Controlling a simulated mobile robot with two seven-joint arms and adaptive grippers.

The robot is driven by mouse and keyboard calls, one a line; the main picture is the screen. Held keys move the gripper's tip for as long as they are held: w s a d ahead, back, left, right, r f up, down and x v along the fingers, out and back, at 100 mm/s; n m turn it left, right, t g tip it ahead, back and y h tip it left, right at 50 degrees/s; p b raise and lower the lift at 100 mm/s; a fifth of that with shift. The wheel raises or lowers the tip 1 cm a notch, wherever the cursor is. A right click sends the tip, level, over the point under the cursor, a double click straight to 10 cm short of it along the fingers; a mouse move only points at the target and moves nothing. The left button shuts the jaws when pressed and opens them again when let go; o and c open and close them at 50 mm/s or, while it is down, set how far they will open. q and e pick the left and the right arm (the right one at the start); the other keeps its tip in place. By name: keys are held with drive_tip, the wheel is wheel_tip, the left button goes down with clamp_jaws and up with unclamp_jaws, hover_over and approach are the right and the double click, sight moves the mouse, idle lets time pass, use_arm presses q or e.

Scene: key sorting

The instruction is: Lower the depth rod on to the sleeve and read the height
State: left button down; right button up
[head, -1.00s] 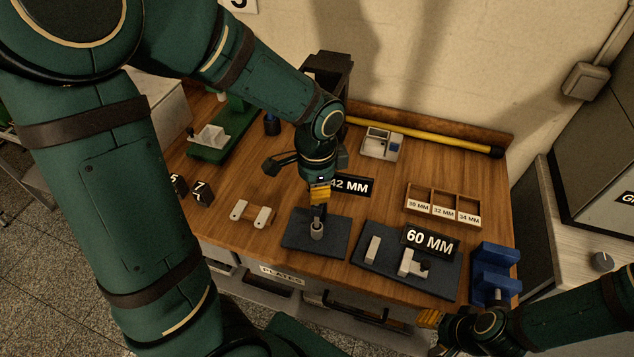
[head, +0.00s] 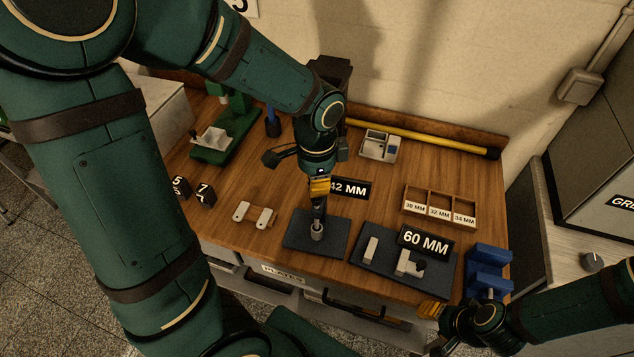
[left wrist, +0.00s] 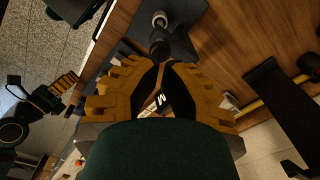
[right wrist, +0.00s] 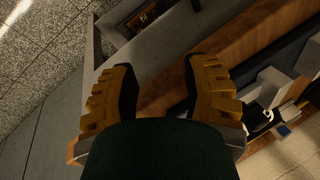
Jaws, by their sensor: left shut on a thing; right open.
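A short grey metal sleeve (head: 317,231) stands upright on a dark mat (head: 333,244) at the front middle of the bench. My left gripper (head: 319,205) is above it, shut on the dark depth rod, which points down at the sleeve. In the left wrist view the rod's dark body (left wrist: 160,46) lies between the fingertips and the sleeve (left wrist: 160,19). I cannot tell whether the rod's tip touches the sleeve. A black sign reading 42 MM (head: 350,188) is behind. My right gripper (right wrist: 162,75) is open and empty in front of the bench's right end.
A dark plate (head: 377,268) with metal pieces and a 60 MM sign (head: 425,242) is right of the mat. A wooden tray (head: 440,206) has labelled compartments. A blue stand (head: 488,270) is at the right edge. A piece with two pale tabs (head: 255,214) lies left.

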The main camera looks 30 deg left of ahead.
use_arm(q)
drive_tip(key=shift+r+p, duration=1.3)
drive_tip(key=shift+r, duration=0.35)
use_arm(e)
drive_tip(key=r, duration=0.1)
drive_tip(key=w+r, duration=0.1)
drive_tip(key=shift+d+r, duration=0.1)
drive_tip(key=shift+r, duration=0.3)
